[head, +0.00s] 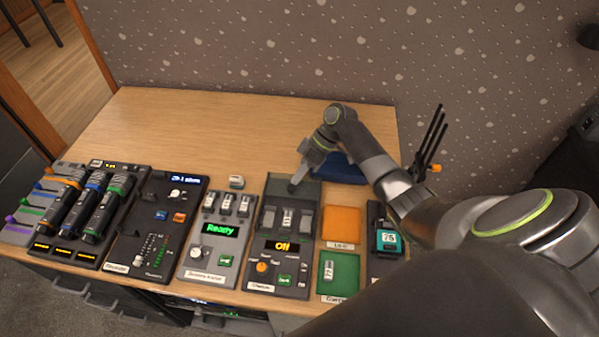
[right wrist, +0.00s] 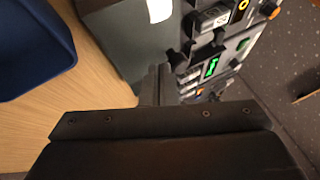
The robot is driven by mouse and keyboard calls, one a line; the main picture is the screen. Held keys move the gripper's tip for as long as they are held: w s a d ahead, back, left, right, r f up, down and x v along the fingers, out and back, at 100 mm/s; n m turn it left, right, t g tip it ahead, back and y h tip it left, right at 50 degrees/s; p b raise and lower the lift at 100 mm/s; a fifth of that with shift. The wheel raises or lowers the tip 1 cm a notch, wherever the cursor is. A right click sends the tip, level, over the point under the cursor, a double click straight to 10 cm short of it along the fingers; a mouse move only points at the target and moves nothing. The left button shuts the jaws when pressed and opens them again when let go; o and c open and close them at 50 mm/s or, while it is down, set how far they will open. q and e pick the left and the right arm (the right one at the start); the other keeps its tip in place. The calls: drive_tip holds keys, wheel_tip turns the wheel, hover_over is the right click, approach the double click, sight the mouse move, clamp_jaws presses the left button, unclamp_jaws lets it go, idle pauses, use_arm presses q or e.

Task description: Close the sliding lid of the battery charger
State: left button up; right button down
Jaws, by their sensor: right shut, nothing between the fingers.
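The battery charger (head: 272,270) is a dark grey box with an orange "Off" display, near the front right of the table. Its grey-green sliding lid (head: 306,189) lies at the back end, and the bay in front of it is open. A pale battery (head: 287,220) shows in the bay. My right gripper (head: 294,187) is shut and empty, pointing down at the lid's back left part; I cannot tell whether it touches. In the right wrist view the shut fingers (right wrist: 157,85) are beside the grey-green lid surface (right wrist: 112,45). My left gripper is out of view.
A device with a green "Ready" display (head: 218,229) stands left of the charger. Orange (head: 341,223) and green (head: 335,286) pads lie to the right. A blue container (head: 342,170) is behind, partly hidden by my right arm. The table's back left is clear.

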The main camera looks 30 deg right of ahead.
drive_tip(key=p, duration=0.7)
hover_over(294, 223)
drive_tip(key=shift+w+d+r, duration=0.15)
drive_tip(key=shift+w, duration=0.2)
drive_tip(key=shift+s, duration=0.2)
drive_tip(key=shift+f, duration=0.25)
drive_tip(key=shift+s, duration=0.1)
drive_tip(key=b+v, duration=0.2)
drive_tip(key=v, duration=1.5)
drive_tip(key=shift+w+r, duration=0.25)
drive_tip(key=shift+r, duration=0.05)
drive_tip(key=shift+s+d+f, duration=0.1)
